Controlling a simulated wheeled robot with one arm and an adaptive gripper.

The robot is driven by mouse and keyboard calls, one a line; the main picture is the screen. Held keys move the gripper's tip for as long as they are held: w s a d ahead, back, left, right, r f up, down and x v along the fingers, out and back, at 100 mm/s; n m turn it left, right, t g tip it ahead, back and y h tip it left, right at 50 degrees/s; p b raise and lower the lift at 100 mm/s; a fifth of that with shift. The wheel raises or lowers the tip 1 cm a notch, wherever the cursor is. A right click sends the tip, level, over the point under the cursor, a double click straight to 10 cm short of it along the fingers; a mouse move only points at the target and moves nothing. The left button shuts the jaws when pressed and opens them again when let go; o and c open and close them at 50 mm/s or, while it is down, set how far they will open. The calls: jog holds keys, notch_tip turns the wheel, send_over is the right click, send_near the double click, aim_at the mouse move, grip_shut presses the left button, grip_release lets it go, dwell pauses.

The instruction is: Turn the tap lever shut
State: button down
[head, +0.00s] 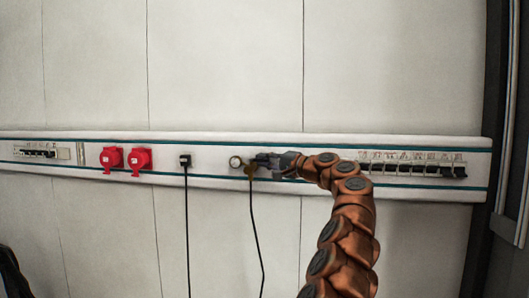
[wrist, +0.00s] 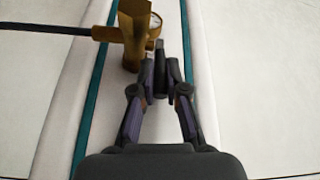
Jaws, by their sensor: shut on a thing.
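The brass tap (wrist: 134,40) is mounted on the white wall rail, with a black hose running from it. In the head view the tap (head: 250,171) shows small beside a round gauge (head: 235,162). My gripper (wrist: 161,75) comes in from the right of the tap in the head view (head: 262,161). Its fingers are closed on a narrow dark piece, which looks like the tap lever (wrist: 160,54), next to the brass body. The fingers hide part of the lever, and its exact angle is hard to tell.
The rail (head: 220,143) runs across the wall. Two red sockets (head: 125,158) and a black plug with a cable (head: 185,160) are to the left. A row of breakers (head: 415,166) is to the right, behind my arm. The wall above is clear.

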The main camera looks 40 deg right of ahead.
jog(key=shift+n+y+p, duration=0.3)
jog(key=shift+y+p, duration=0.2)
jog(key=shift+p, duration=0.25)
jog(key=c, duration=1.2)
grip_release()
jog(key=shift+d, duration=0.1)
jog(key=v, duration=1.2)
